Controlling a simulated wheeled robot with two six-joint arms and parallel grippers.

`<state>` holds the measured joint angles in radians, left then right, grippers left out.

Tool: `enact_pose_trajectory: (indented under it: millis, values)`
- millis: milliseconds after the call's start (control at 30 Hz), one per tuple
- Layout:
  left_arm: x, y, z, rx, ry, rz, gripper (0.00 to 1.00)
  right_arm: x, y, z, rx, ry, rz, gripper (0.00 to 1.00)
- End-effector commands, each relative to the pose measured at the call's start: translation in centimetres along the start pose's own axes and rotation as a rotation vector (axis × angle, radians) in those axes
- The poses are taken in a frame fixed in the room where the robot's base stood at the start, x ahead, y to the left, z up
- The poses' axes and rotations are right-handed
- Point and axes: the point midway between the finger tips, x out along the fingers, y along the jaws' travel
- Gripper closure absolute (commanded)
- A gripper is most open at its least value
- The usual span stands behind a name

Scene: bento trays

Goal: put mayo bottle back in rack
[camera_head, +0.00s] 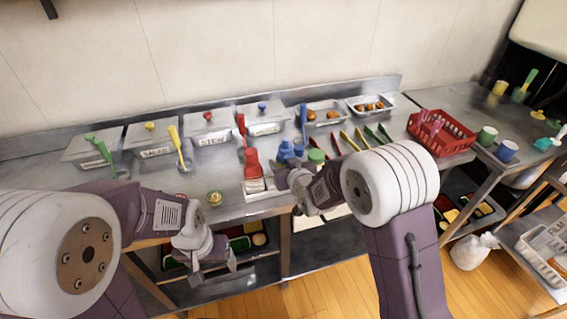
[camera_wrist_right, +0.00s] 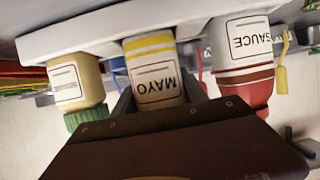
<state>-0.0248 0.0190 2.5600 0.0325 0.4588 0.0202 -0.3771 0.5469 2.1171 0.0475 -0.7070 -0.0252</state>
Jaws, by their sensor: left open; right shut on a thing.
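The mayo bottle (camera_wrist_right: 150,58), white with a yellow band and a MAYO label, shows upside down in the right wrist view. My right gripper (camera_wrist_right: 157,98) is shut on it. The bottle's end meets the white rack (camera_wrist_right: 95,36), between its two neighbours; whether it is fully seated I cannot tell. In the head view my right gripper (camera_head: 289,183) is at the white rack (camera_head: 256,188) on the counter's front edge, and the mayo bottle is hidden or too small to make out. My left gripper (camera_head: 223,265) is open and empty, low in front of the counter.
A red-capped sauce bottle (camera_wrist_right: 240,55) and a green-capped bottle (camera_wrist_right: 75,85) flank the mayo closely. Lidded steel containers (camera_head: 210,128) line the back. Colored utensils (camera_head: 362,138) and a red basket (camera_head: 440,134) lie to the right. A small round jar (camera_head: 214,198) stands left of the rack.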

Motion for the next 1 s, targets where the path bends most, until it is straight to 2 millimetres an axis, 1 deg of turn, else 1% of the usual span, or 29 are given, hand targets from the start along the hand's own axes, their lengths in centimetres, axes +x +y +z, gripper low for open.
enact_pose_trajectory:
  millis: [467, 500, 567, 600, 867, 933, 1000]
  values:
    - [0.2, 0.0, 0.0, 0.000, 0.000, 0.000, 0.24, 0.0, 0.0, -0.1, 0.000, 0.002, 0.000, 0.57]
    - [0.2, 0.0, 0.0, 0.000, 0.000, 0.000, 0.24, 0.0, 0.0, -0.1, 0.000, 0.002, 0.000, 0.44]
    - [0.2, 0.0, 0.0, 0.000, 0.000, 0.000, 0.24, 0.0, 0.0, 0.0, 0.000, 0.001, 0.000, 0.27]
    - [0.2, 0.0, 0.0, 0.000, 0.000, 0.000, 0.24, 0.0, 0.0, 0.0, 0.000, 0.001, 0.000, 0.24]
    - [0.2, 0.0, 0.0, 0.000, 0.000, 0.000, 0.24, 0.0, 0.0, 0.1, 0.000, -0.001, 0.000, 0.24]
    - [0.2, 0.0, 0.0, 0.000, 0.000, 0.000, 0.24, -0.3, 0.0, 0.1, 0.000, -0.001, 0.000, 0.24]
    - [0.2, 0.0, 0.0, 0.000, 0.000, 0.000, 0.24, -1.1, 0.0, 0.0, 0.000, 0.000, 0.000, 0.24]
